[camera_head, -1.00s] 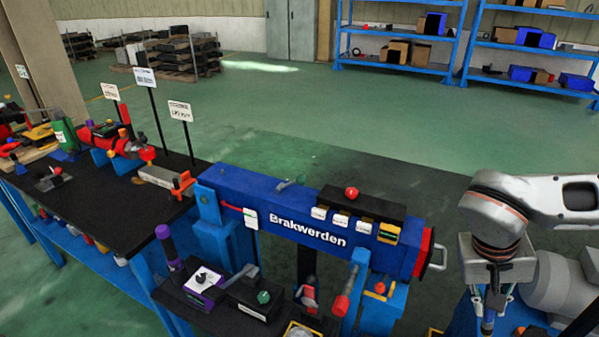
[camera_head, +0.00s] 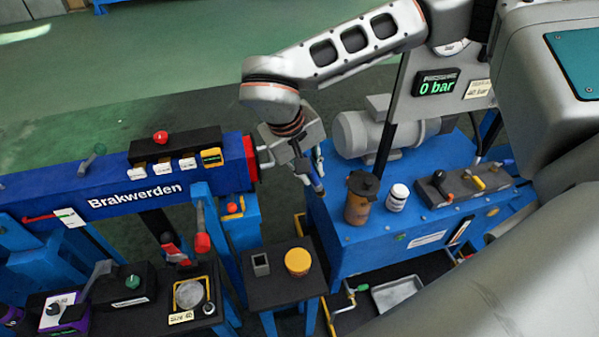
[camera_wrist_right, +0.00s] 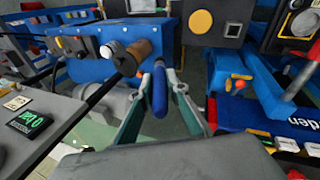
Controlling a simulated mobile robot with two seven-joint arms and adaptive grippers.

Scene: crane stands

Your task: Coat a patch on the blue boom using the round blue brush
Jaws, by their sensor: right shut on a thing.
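The blue boom (camera_head: 60,190), marked "Brakwerden", runs along the left of the head view and ends in a red plate (camera_head: 250,158). In the right wrist view its end (camera_wrist_right: 240,117) shows at right. My right gripper (camera_head: 312,177) is beyond this end, to its right, beside the blue pump cabinet. It is shut on the round blue brush (camera_wrist_right: 160,92), whose blue rounded body stands between the fingers in the right wrist view. In the head view the brush (camera_head: 317,183) is small and partly hidden by the fingers. No coated patch can be made out. My left gripper is not in view.
A pot with a yellow lid (camera_head: 298,261) and a small square cup (camera_head: 261,265) stand on a low black stand. The blue cabinet (camera_head: 350,240) carries a brown canister (camera_head: 361,200), a white jar (camera_head: 397,197) and a motor. A metal handle projects from the boom's red end.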

